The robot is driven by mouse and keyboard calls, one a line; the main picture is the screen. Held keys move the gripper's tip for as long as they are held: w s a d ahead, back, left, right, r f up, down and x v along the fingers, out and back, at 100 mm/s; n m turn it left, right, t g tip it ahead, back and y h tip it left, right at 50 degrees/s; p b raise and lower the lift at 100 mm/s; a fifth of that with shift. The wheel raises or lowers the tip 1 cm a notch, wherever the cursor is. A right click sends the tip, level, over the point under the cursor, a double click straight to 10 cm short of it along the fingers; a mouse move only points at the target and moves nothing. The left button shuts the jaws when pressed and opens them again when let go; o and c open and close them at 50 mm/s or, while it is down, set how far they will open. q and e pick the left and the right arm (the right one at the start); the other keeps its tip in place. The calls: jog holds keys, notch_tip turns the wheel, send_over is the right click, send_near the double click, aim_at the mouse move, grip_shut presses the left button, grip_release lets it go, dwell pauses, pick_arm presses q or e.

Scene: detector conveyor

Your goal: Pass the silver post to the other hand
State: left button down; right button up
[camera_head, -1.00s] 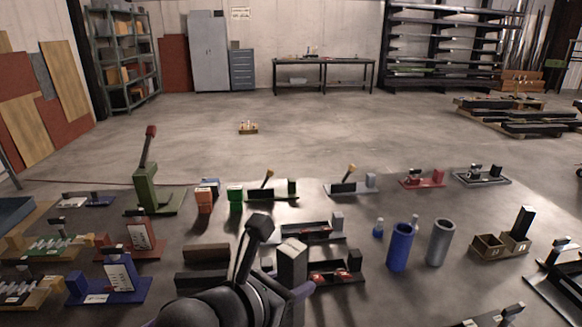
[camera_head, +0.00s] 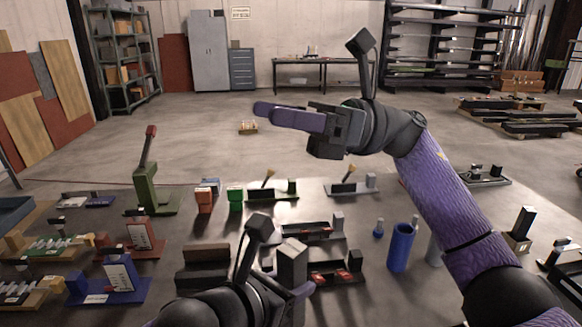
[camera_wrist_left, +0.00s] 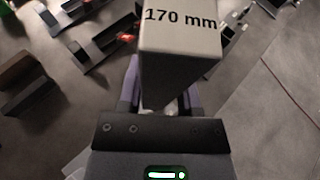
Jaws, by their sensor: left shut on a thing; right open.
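The silver post (camera_head: 291,262) is a grey square block standing up between the fingers of my left gripper (camera_head: 296,290), low in the middle of the head view. In the left wrist view, the post's end (camera_wrist_left: 180,38) is marked "170 mm", with purple fingers on both sides of its lower part. My left gripper is shut on it. My right gripper (camera_head: 262,109) is open and empty, above and beyond the post, its fingers pointing left. The lower end of the post is hidden in the head view.
Behind the post are dark trays (camera_head: 310,231) with small parts. A blue cylinder (camera_head: 400,247) stands to the right; my right arm partly hides a grey cylinder (camera_head: 433,250). A green lever stand (camera_head: 153,190) is at left.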

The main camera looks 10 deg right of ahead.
jog(key=s+a+f+n+g+h, duration=0.1)
jog(key=s+a+f+n+h, duration=0.25)
jog(key=a+h, duration=0.2)
jog(key=n+t+h, duration=0.5)
jog(key=h, duration=1)
send_near(291, 246)
notch_tip(291, 246, down, 11)
jog(key=shift+s+d+f, duration=0.1)
jog(key=shift+s+d, duration=0.05)
pick_arm(q)
jog(key=shift+s, duration=0.1)
pick_arm(e)
grip_shut()
pick_arm(q)
jog(key=shift+c, duration=1)
grip_release()
